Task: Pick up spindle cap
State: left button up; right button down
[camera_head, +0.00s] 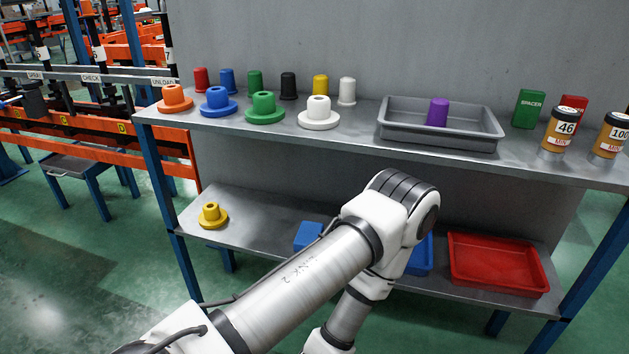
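Flanged round pieces stand on the upper shelf: orange (175,97), blue (217,101), green (265,107) and white (318,113). Behind them is a row of small plain cylinders: red (201,80), blue (228,81), green (255,82), black (288,86), yellow (320,85) and white (347,91). A purple cylinder (438,112) stands in a grey tray (392,133). A yellow flanged piece (211,215) sits on the lower shelf. I cannot tell which piece is the spindle cap. Neither gripper shows; only an arm of mine is in view.
A red tray (497,289) is at right. A green spacer box (529,109), a red item and labelled jars (560,131) stand at the upper shelf's right end.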

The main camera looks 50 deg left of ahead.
aim_at(288, 92)
jog(key=u, duration=1.7)
jog(key=i+j+u, duration=0.1)
jog(key=j, duration=0.25)
jog(key=i+j+u, duration=0.15)
jog(key=j, duration=0.2)
jog(key=i+j+u, duration=0.1)
jog(key=i+j, duration=0.15)
jog(key=j, duration=0.1)
